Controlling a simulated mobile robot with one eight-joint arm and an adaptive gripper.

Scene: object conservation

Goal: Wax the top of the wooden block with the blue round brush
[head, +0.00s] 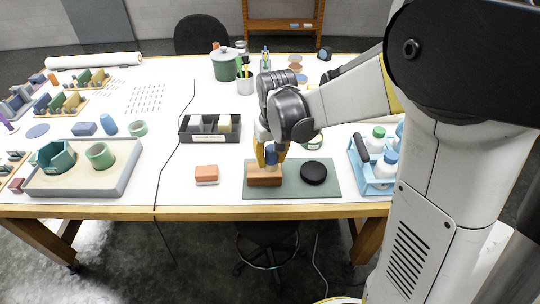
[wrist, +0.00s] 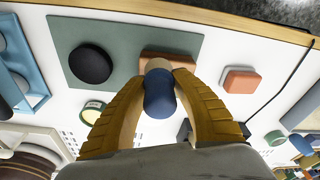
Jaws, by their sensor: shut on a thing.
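The wooden block (head: 264,176) lies on the green mat (head: 327,179) near the table's front edge. It also shows in the wrist view (wrist: 165,58), partly hidden behind the brush and fingers. My gripper (head: 270,153) is shut on the blue round brush (wrist: 160,95), with a yellow finger on each side of it. The brush's pale end (wrist: 158,65) points at the block. In the head view the blue brush (head: 271,157) is right above the block's top. I cannot tell whether it touches the block.
A black round disc (head: 313,172) lies on the mat right of the block. An orange and white block (head: 206,174) lies left of the mat. A dark compartment tray (head: 190,136) stands behind. A blue bottle carrier (head: 368,183) stands at right. The table's front left-middle is clear.

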